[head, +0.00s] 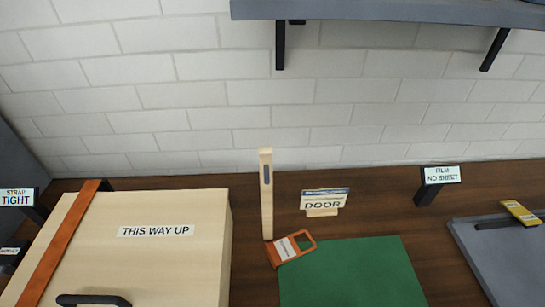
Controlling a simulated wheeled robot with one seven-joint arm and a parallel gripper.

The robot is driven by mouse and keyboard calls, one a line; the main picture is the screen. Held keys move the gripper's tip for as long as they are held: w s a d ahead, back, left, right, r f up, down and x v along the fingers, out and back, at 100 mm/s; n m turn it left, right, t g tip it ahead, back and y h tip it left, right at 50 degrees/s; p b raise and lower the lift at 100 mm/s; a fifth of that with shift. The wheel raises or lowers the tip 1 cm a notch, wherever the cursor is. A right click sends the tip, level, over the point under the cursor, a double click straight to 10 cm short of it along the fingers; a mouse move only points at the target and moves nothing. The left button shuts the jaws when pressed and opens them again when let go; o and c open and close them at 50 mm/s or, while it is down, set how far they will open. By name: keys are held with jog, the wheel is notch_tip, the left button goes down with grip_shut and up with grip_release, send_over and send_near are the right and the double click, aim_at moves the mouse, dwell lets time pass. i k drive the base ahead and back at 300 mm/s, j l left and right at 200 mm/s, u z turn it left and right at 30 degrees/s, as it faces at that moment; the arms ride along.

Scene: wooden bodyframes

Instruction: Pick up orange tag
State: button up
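The orange tag (288,248) lies in the middle of the head view, at the foot of an upright pale wooden post (267,205). It has a white label with print too small to read, and an open loop at its right end. It borders or overlaps the top left corner of a green mat (350,275); I cannot tell whether it touches the post. My gripper is not in view.
A pale wooden panel (190,260) marked "THIS WAY UP", with an orange-brown strap, fills the lower left. A "DOOR" sign (322,204) and a "FILM NO SHEET" sign (441,175) stand behind. A grey slab (490,255) lies right; a grey shelf (400,10) overhangs above.

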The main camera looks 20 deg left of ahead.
aim_at(280, 251)
jog(key=k+l+u, duration=0.1)
jog(key=l+u, duration=0.2)
jog(key=k+l+u, duration=0.15)
jog(key=l+u, duration=0.15)
jog(key=l, duration=0.15)
jog(key=k+l+u, duration=0.4)
jog(key=l+u, duration=0.2)
